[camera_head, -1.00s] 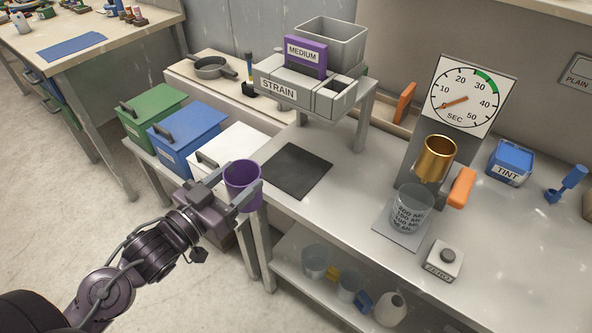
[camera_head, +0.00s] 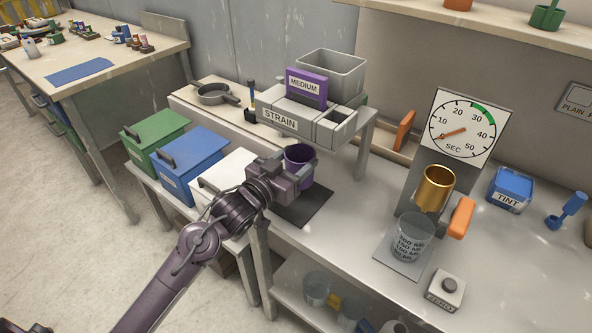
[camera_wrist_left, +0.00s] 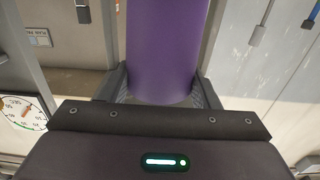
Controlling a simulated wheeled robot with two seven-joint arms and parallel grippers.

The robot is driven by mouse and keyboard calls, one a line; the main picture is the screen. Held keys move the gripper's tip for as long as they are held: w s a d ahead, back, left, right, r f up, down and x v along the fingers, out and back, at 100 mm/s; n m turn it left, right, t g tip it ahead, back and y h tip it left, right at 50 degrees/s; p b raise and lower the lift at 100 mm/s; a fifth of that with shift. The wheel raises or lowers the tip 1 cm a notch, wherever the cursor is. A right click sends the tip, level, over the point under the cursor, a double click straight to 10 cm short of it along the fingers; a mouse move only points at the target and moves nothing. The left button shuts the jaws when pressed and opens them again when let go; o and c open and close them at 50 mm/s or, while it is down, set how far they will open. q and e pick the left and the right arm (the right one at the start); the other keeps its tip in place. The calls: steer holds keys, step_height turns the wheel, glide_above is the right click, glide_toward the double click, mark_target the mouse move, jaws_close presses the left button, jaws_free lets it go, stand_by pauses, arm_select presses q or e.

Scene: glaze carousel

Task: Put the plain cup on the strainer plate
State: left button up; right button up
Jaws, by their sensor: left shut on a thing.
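A plain purple cup (camera_head: 299,155) is in my left gripper (camera_head: 303,174), whose jaws are shut on it. In the left wrist view the cup (camera_wrist_left: 166,45) stands between the two fingers (camera_wrist_left: 165,88). In the head view it is upright, in front of the STRAIN stand and over the far part of the dark mat (camera_head: 308,205). The grey stand labelled STRAIN (camera_head: 281,118) holds a purple block marked MEDIUM (camera_head: 306,88) and a grey bin (camera_head: 331,68). I cannot tell which part is the strainer plate. My right gripper is not in view.
White (camera_head: 228,171), blue (camera_head: 190,155) and green (camera_head: 153,136) lidded bins stand left of the bench. A gold cup (camera_head: 434,187) sits below the dial (camera_head: 464,123), above a clear beaker (camera_head: 411,238). A ZERO button box (camera_head: 446,290) is near the front. Bench around the mat is free.

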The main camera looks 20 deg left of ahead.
arm_select(q)
steer(key=shift+w+f, duration=0.1)
steer(key=shift+f, duration=1.65)
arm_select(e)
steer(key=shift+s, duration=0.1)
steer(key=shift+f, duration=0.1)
arm_select(q)
steer(key=o, duration=0.7)
steer(key=shift+f, duration=0.15)
steer(key=shift+c, duration=0.2)
steer(key=o, duration=0.4)
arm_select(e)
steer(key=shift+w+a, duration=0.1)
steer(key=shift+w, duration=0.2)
arm_select(q)
steer(key=shift+r, duration=0.2)
steer(key=v, duration=1.2)
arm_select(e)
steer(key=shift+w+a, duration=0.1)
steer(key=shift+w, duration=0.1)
